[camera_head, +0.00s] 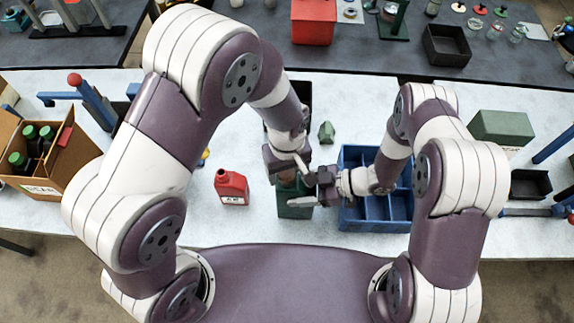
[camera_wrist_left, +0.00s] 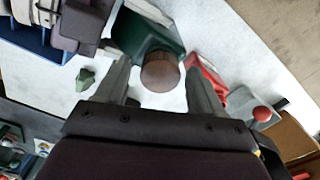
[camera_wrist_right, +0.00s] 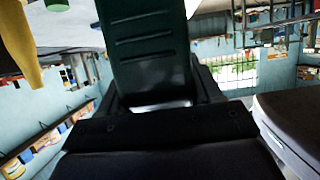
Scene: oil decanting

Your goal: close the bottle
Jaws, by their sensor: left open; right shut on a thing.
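A dark green bottle (camera_head: 295,208) stands on the white table at the middle front. A round brown cap (camera_wrist_left: 160,72) shows at the top of the green bottle in the left wrist view; whether it is fully seated cannot be told. My left gripper (camera_head: 287,166) is above the bottle, open, with its fingers on either side of the cap and gaps beside it. My right gripper (camera_head: 318,186) is shut on the bottle from its right side. The bottle's ribbed green body (camera_wrist_right: 148,45) fills the middle of the right wrist view. My left gripper partly hides the bottle's top in the head view.
A red container (camera_head: 231,190) stands left of the bottle. A blue divided crate (camera_head: 372,211) is close on the right, under my right arm. A small green object (camera_head: 326,132) lies behind. A cardboard box (camera_head: 62,178) of green-capped bottles is far left.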

